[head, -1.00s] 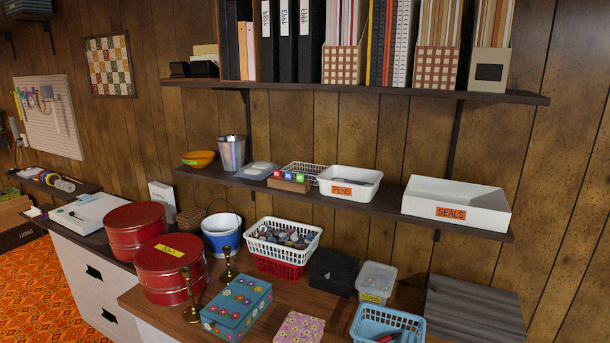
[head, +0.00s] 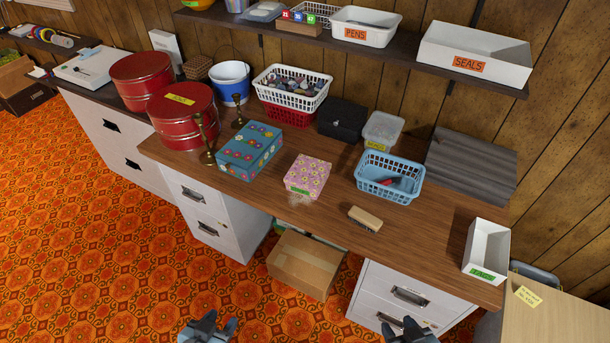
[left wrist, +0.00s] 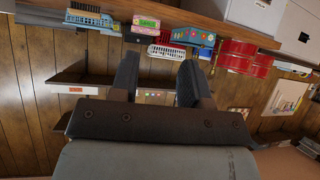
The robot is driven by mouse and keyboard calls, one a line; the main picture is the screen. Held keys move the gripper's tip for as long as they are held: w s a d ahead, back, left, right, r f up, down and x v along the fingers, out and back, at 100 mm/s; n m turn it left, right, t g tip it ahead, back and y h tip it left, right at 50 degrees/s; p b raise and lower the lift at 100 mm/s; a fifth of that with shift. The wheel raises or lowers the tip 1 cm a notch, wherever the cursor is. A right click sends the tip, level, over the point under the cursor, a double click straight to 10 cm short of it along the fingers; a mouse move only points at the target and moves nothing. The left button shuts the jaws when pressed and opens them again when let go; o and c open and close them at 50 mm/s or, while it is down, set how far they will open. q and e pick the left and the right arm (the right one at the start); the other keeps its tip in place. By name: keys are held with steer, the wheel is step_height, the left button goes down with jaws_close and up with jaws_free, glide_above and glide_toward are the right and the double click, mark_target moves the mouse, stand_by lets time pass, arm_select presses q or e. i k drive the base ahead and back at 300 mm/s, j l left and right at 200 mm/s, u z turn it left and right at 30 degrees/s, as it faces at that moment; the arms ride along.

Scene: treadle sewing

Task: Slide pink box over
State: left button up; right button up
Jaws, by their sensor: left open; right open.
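The pink flowered box (head: 308,176) with a green label on its front sits on the wooden desk (head: 270,195), near the front edge and right of the blue flowered box (head: 249,150). It also shows small and upside down in the left wrist view (left wrist: 146,22). My left gripper (head: 208,328) is at the bottom of the head view, in front of and below the desk, open and empty. My right gripper (head: 410,330) is at the bottom right, in front of the drawers, open and empty. Both are well apart from the pink box.
A blue basket (head: 390,178) and a wooden brush (head: 365,218) stand right of the pink box. Brass candlesticks (head: 204,140) and red tins (head: 183,116) are at the left. A white tray (head: 487,248) is at the right end. Desk around the pink box's front is clear.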

mark_target(307, 177)
steer(key=i+l+z, duration=0.15)
steer(key=z, duration=0.2)
steer(key=i+l+z, duration=0.15)
steer(key=z, duration=0.2)
